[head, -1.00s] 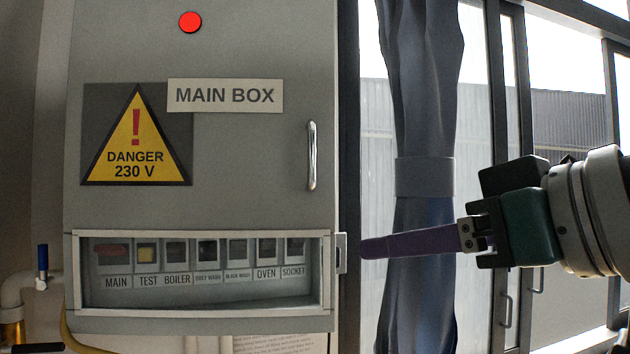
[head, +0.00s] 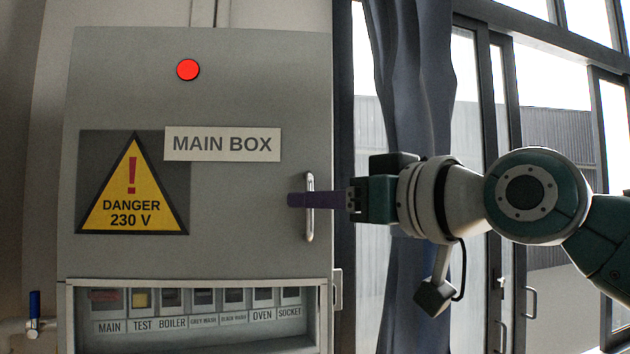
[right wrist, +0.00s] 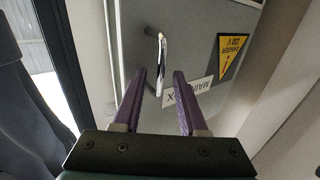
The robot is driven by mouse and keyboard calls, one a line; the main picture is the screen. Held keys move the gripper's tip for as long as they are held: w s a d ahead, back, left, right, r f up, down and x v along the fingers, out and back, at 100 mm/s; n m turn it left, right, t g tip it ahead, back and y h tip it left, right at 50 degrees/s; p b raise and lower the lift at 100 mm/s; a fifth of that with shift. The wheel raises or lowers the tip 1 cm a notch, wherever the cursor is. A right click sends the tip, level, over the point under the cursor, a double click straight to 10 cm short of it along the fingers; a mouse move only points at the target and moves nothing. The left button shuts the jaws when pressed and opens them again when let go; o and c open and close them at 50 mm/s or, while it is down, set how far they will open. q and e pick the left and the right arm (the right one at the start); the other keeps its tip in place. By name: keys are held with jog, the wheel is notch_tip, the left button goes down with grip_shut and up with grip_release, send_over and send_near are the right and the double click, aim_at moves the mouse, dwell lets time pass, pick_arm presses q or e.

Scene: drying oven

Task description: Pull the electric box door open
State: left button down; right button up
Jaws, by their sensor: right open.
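The grey electric box door (head: 245,215) is shut and bears a "MAIN BOX" label and a yellow danger sign. Its vertical metal handle (head: 310,225) is at the door's right side. My right gripper (head: 292,200) reaches in from the right at the handle's height, and its purple fingers overlap the handle in the head view. My left gripper is not in view.
A row of labelled switches (head: 200,300) sits behind a framed window below the door. A red round light (head: 188,69) is near the top. A dark curtain (head: 410,80) and glass doors stand to the right. A blue-handled valve (head: 35,310) is at lower left.

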jog(key=shift+w+a, duration=0.15)
jog(key=shift+w, duration=0.1)
jog(key=shift+c, duration=0.4)
grip_shut()
dwell(0.9)
